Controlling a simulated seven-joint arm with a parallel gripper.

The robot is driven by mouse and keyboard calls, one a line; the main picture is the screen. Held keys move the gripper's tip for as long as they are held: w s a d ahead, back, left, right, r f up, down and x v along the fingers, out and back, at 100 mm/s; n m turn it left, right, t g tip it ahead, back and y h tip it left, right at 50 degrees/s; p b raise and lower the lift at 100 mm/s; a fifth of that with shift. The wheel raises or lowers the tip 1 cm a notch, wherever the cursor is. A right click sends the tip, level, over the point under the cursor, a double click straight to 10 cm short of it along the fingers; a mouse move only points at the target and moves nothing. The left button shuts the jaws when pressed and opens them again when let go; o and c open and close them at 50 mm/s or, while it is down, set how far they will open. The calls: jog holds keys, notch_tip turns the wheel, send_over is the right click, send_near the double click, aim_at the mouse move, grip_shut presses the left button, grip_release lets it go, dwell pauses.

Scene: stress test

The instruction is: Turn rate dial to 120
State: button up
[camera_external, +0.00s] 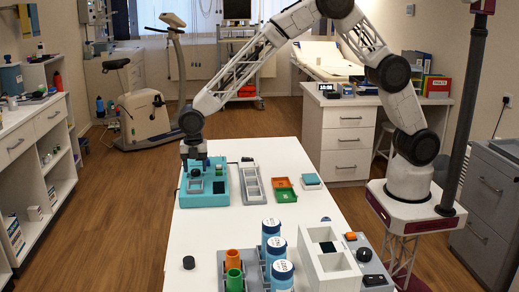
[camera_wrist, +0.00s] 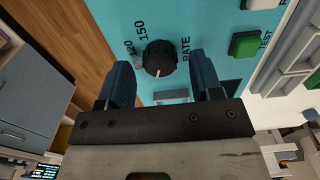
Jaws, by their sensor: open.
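The rate dial (camera_wrist: 159,57) is a round black knob on a turquoise panel (camera_wrist: 205,20), next to the printed word RATE. The marks 150 and what looks like 120 are printed to its upper left. A small pale mark shows near the knob's lower edge in this view. My gripper (camera_wrist: 160,62) is open, with one dark finger on each side of the dial; I cannot tell whether either touches it. In the external view my gripper (camera_external: 194,164) points down over the turquoise device (camera_external: 206,200) on the white table; the dial is not clear there.
A green button (camera_wrist: 245,43) sits on the panel right of the dial. A grey compartment tray (camera_external: 251,184) stands right of the device, then orange and green trays (camera_external: 284,190). Blue-lidded containers (camera_external: 271,236) and a white box (camera_external: 327,262) stand nearer the camera.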

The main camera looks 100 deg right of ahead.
jog(key=shift+f, duration=0.6)
jog(key=shift+c, duration=0.2)
jog(key=c, duration=0.9)
